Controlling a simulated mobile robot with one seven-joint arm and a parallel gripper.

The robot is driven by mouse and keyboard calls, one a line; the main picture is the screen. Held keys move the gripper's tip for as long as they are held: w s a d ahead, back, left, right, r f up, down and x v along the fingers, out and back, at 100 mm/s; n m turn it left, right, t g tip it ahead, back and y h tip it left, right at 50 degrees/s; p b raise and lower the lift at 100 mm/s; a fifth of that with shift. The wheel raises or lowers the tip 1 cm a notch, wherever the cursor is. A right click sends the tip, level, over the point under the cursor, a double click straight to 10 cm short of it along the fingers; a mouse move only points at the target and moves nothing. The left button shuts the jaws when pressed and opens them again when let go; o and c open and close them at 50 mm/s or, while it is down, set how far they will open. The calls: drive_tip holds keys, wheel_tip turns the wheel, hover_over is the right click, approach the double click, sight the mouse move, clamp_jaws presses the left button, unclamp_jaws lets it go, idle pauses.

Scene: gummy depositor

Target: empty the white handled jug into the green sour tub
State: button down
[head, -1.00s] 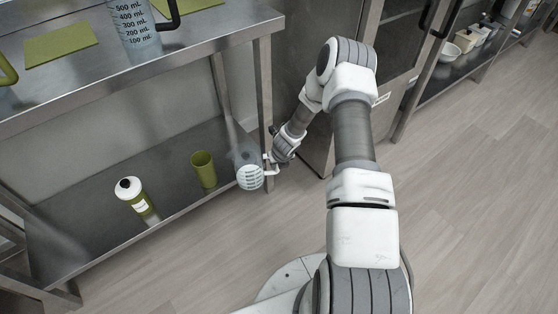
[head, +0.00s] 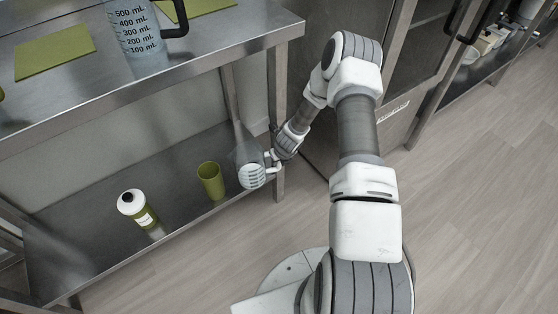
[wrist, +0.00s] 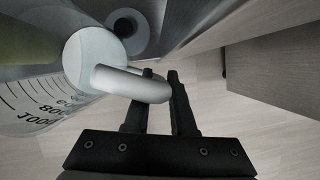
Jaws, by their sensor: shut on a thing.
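My gripper (head: 272,161) is shut on the handle of the white handled jug (head: 252,175), at the right end of the lower shelf. In the wrist view the fingers (wrist: 160,78) close across the white handle. The jug (wrist: 35,98) is clear-walled with dark graduation marks there. It looks tilted; its contents are hard to make out. The green sour tub (head: 211,182) stands upright on the lower shelf, just left of the jug and apart from it in the head view. A green surface (wrist: 25,40) at the wrist view's upper left may be the tub.
A table leg (head: 277,100) rises close behind my gripper. A black-handled measuring jug (head: 135,30) and green mats (head: 55,50) are on the upper top.

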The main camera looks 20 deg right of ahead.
drive_tip(key=shift+w+a+r+h, duration=0.1)
drive_tip(key=shift+a+r+h, duration=0.15)
drive_tip(key=shift+r+h, duration=0.45)
drive_tip(key=shift+a+r+h, duration=0.25)
drive_tip(key=shift+r+h, duration=0.05)
drive_tip(key=shift+r, duration=0.7)
drive_tip(key=shift+a+r+n, duration=0.1)
drive_tip(key=shift+r+n, duration=0.05)
drive_tip(key=shift+n, duration=0.15)
drive_tip(key=r+h+p, duration=0.1)
drive_tip(key=p, duration=0.2)
drive_tip(key=a+r+h+p, duration=0.1)
drive_tip(key=p, duration=0.2)
drive_tip(key=shift+r+n+g, duration=0.25)
drive_tip(key=shift+n+g, duration=0.05)
drive_tip(key=shift+f, duration=0.1)
drive_tip(key=shift+a+r+p, duration=0.2)
drive_tip(key=shift+r+p, duration=0.1)
drive_tip(key=shift+p, duration=0.7)
drive_tip(key=shift+a+r+h+p, duration=0.25)
drive_tip(key=shift+h+p, duration=0.15)
drive_tip(key=shift+p, duration=0.35)
